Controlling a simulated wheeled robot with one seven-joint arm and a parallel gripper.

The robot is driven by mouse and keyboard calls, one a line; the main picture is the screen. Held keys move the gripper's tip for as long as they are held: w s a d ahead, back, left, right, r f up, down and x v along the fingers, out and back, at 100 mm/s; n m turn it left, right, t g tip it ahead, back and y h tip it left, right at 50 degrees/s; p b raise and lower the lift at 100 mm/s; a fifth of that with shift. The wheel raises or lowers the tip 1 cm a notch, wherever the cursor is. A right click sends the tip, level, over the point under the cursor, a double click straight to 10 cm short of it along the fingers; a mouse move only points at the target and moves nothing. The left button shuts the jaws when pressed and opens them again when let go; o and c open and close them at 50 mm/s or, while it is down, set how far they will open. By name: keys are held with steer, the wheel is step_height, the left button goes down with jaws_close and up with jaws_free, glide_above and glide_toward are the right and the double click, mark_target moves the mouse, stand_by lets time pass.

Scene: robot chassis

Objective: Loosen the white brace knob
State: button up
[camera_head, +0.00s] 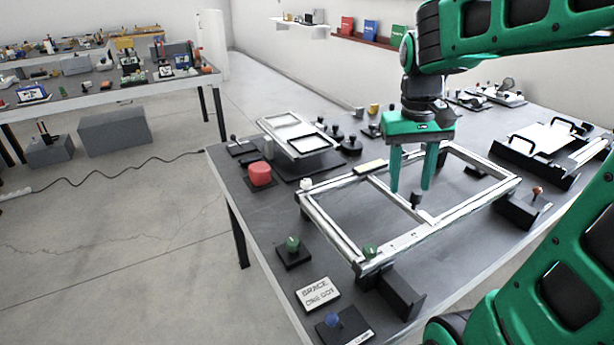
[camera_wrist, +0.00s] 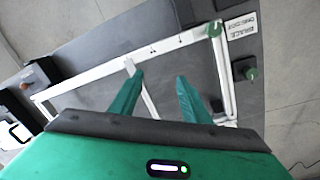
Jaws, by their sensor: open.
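A small white knob (camera_head: 305,184) sits at the left corner of the silvery rectangular frame (camera_head: 335,235) on the dark table. I cannot pick out the white knob in the wrist view. My gripper (camera_head: 411,189) points down over the frame's middle crossbar, well to the right of the white knob. Its two green fingers are apart, with nothing between them. A small dark knob (camera_head: 415,199) on the crossbar is just below the fingertips. In the wrist view, the open fingers (camera_wrist: 160,76) show above the frame (camera_wrist: 180,41).
A green knob (camera_head: 369,250) is on the frame's near corner; another green knob (camera_head: 292,243) stands on a black block. A card (camera_head: 318,294) reads "BRACE ONE DOT".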

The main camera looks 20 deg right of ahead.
steer(key=w+a+r+n, duration=0.1)
steer(key=w+a, duration=0.3)
steer(key=w, duration=0.2)
steer(key=w+a+n, duration=0.1)
steer(key=w+a, duration=0.2)
steer(key=w, duration=0.4)
steer(key=n+y, duration=0.1)
steer(key=n, duration=0.1)
glide_toward(306, 181)
step_height(306, 181, down, 8)
steer(key=shift+d+f, duration=0.15)
